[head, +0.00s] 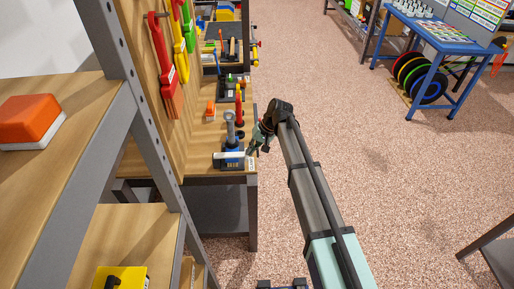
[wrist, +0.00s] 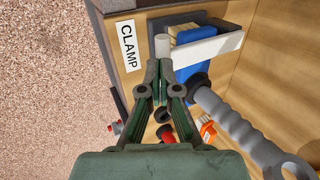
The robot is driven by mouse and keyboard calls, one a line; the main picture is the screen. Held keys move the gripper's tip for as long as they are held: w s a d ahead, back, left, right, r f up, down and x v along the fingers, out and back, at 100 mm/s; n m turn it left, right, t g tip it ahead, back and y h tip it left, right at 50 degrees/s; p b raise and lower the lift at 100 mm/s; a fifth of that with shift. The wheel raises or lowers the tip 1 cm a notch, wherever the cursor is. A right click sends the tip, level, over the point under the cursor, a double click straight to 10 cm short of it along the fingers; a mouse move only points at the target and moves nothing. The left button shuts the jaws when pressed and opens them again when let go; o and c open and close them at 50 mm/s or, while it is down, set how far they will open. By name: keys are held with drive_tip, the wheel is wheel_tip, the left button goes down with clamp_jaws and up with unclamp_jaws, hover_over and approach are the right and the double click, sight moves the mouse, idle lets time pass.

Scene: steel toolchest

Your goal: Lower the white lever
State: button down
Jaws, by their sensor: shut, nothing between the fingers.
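The white lever (wrist: 210,48) is a flat white bar at the top of the wrist view, lying across a blue clamp body (wrist: 190,70). A pale upright cylinder (wrist: 162,46) stands at the bar's left end; I cannot tell whether they are joined. In the head view the white lever (head: 230,155) lies roughly level on the clamp, at the near end of the wooden bench. My gripper (wrist: 158,80) is shut and empty, its fingertips just below the cylinder in the picture; contact is unclear. In the head view my gripper (head: 255,146) is beside the clamp's right end.
A "CLAMP" label (wrist: 128,46) is on the bench edge. A grey-handled tool (wrist: 240,130) lies close right of the gripper, and an orange item (wrist: 208,131) is near it. A pegboard with hanging tools (head: 162,60) rises left of the bench. Open floor (head: 340,130) lies right.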

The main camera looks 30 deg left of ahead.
idle(0.7)
drive_tip(key=w+d+f+v, duration=0.1)
drive_tip(key=v, duration=1.4)
drive_tip(key=s+d+f+m+t+h, duration=0.15)
drive_tip(key=s+d+f, duration=0.45)
drive_tip(key=d+f, duration=1.05)
drive_tip(key=s+d+f+m+h, duration=0.2)
drive_tip(key=s+d+f, duration=0.3)
drive_tip(key=d+f, duration=1.15)
drive_tip(key=s+d+f+m+g, duration=0.1)
drive_tip(key=s+d+f, duration=0.2)
drive_tip(key=s+d, duration=0.4)
drive_tip(key=s+d+f+m+g, duration=0.1)
drive_tip(key=s+d+f, duration=0.3)
drive_tip(key=s, duration=0.9)
drive_tip(key=s+d+f+m+g, duration=0.2)
drive_tip(key=s+d+f+g, duration=0.1)
drive_tip(key=s+d, duration=0.7)
drive_tip(key=shift+s+d+f+h, duration=0.35)
drive_tip(key=shift+f+h, duration=0.1)
drive_tip(key=shift+f, duration=0.15)
